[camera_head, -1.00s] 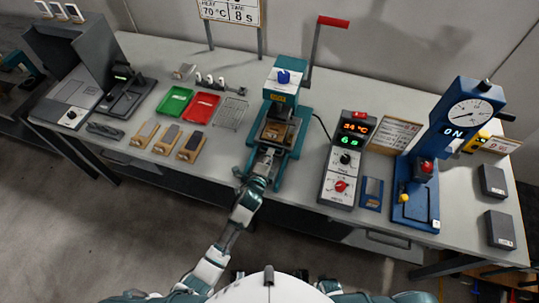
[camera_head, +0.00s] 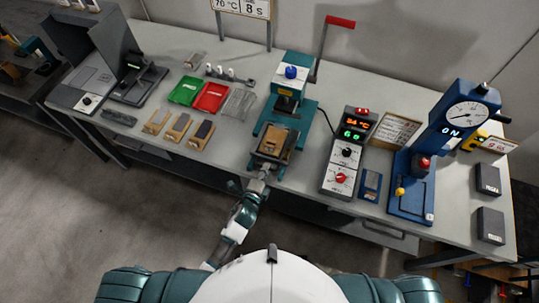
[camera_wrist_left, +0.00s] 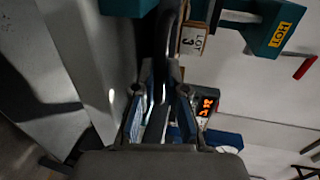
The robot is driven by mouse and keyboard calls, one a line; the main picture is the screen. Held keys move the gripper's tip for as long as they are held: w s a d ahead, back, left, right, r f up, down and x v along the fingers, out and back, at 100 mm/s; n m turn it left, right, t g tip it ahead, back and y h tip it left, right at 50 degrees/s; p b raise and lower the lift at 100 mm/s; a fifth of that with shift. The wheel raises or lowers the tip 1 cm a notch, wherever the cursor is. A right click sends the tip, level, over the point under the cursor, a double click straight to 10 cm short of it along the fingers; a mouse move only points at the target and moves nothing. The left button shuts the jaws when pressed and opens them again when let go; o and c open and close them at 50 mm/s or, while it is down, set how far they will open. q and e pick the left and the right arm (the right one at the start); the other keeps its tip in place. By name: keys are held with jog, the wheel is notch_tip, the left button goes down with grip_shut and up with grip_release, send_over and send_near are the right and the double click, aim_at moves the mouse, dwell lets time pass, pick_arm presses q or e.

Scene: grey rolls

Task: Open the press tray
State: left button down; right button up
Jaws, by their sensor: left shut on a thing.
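The teal press (camera_head: 292,72) with a blue knob and a red-gripped lever (camera_head: 340,22) stands at the middle of the bench. Its tray (camera_head: 273,146), with a brownish piece in it, sticks out of the press front toward me. My left gripper (camera_head: 264,170) is at the front of the tray, shut on its handle. In the left wrist view the fingers (camera_wrist_left: 160,95) close on a dark bar, the handle (camera_wrist_left: 158,100). A "LOT 3" label (camera_wrist_left: 192,40) and the press's "HOT" sign (camera_wrist_left: 282,35) show there too. My right gripper is out of view.
A control box (camera_head: 348,150) with lit digits stands right of the press. A blue gauge stand (camera_head: 425,150) is farther right. Green (camera_head: 188,90) and red (camera_head: 210,97) trays and small wooden blocks (camera_head: 179,128) lie to the left. The floor in front is clear.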

pick_arm(q)
jog(key=s, duration=0.2)
jog(key=s+a+p, duration=0.1)
jog(key=s, duration=0.2)
jog(key=shift+s+a+f, duration=0.1)
jog(key=shift+s+f, duration=0.1)
jog(key=shift+s, duration=0.05)
jog(key=c, duration=1.2)
grip_release()
jog(key=shift+w, duration=0.1)
jog(key=v, duration=1.1)
jog(key=shift+s+r, duration=0.2)
jog(key=shift+s, duration=0.25)
